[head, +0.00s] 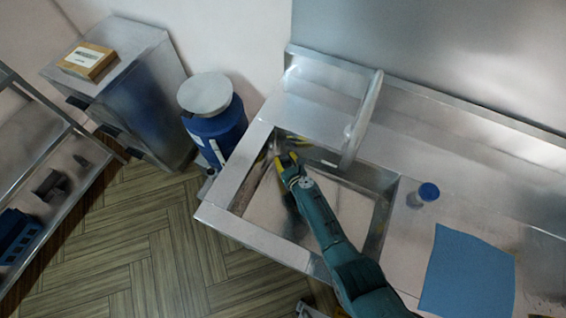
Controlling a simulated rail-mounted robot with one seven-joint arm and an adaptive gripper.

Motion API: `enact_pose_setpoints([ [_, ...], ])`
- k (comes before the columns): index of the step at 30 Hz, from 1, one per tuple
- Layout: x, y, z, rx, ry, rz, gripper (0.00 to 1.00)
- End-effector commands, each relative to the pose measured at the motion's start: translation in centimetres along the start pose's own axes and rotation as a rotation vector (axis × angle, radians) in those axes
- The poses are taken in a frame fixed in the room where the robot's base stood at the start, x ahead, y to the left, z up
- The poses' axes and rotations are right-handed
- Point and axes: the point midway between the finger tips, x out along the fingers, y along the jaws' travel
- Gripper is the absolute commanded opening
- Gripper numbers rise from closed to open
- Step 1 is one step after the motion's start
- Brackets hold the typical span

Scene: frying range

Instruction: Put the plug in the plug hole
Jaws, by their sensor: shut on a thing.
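A square metal basin (374,216) is sunk into the steel counter. My arm reaches from the lower right into its back left corner. My gripper (277,150) has yellow parts and is down near that corner, by the basin's back wall. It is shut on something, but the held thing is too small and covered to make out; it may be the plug. I cannot make out the plug hole; the arm and gripper cover part of the basin floor.
A curved metal tap (362,120) and raised metal panel stand behind the basin. A blue-capped jar (428,192) and blue cloth (467,275) are on the counter at right. A blue drum (218,135) stands left of the counter. A box (88,61) sits on a metal cabinet.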

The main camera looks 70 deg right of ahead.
Motion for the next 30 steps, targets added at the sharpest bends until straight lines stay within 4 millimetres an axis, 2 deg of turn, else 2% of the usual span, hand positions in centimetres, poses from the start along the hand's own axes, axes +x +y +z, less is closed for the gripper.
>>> enact_pose_setpoints([
  [1, 0.8, 0.0, -2.0, 0.000, 0.000, 0.000, 0.06],
  [7, 1.6, 0.0, -3.7, 0.000, -0.002, 0.000, 0.06],
  [12, 2.7, 0.0, -6.3, 0.000, -0.002, 0.000, 0.06],
  [24, 2.8, 0.1, -6.7, 0.000, 0.000, 0.000, 0.06],
  [25, 2.7, 0.1, -6.6, 0.000, 0.000, 0.000, 0.44],
  [28, 2.7, 0.1, -6.6, 0.000, 0.000, 0.000, 0.62],
  [30, 2.7, 0.1, -6.6, 0.000, 0.000, 0.000, 0.62],
])
